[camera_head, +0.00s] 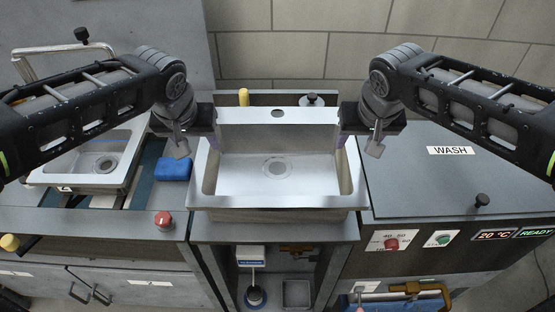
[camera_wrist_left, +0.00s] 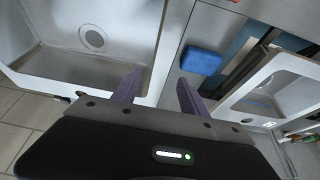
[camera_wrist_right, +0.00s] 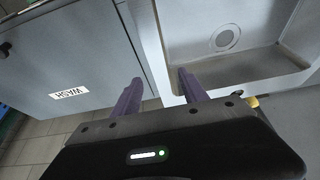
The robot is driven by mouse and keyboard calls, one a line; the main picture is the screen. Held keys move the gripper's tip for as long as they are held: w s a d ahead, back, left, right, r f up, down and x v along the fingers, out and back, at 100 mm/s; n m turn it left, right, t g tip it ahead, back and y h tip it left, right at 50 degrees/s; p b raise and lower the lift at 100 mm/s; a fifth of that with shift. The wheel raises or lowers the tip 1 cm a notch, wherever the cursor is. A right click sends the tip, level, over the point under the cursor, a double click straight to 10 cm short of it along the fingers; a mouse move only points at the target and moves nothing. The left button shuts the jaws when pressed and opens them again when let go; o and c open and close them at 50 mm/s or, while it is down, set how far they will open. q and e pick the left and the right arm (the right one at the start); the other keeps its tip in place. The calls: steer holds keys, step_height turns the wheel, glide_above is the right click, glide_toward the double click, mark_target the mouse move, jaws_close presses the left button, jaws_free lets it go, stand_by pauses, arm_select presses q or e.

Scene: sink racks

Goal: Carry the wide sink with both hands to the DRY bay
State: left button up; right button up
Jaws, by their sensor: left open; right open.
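The wide sink (camera_head: 280,201) is a steel-grey basin with a round drain. It sits level on the middle counter in the head view. My left gripper (camera_head: 212,142) is at its left rim and my right gripper (camera_head: 346,140) at its right rim, both toward the back. In the left wrist view the open fingers (camera_wrist_left: 158,85) stand either side of the sink's side wall (camera_wrist_left: 165,55). In the right wrist view the open fingers (camera_wrist_right: 158,80) likewise straddle the opposite wall (camera_wrist_right: 151,45). Whether either finger touches is unclear. No DRY label is readable.
A smaller sink (camera_head: 77,181) sits in the left bay, with a blue sponge (camera_head: 174,169) beside it. A red button (camera_head: 164,220) is at front left. The WASH unit (camera_head: 420,185) with a black knob (camera_head: 482,200) stands right. A tiled wall (camera_head: 300,55) closes the back.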

mark_target(203, 149)
arm_select(q)
steer(key=x, duration=0.5)
steer(key=shift+w+f, duration=0.1)
steer(key=shift+f, duration=0.25)
arm_select(e)
steer(key=x, duration=0.5)
steer(key=shift+w+f, duration=0.1)
steer(key=shift+f, duration=0.2)
arm_select(q)
jaws_close()
arm_select(e)
jaws_close()
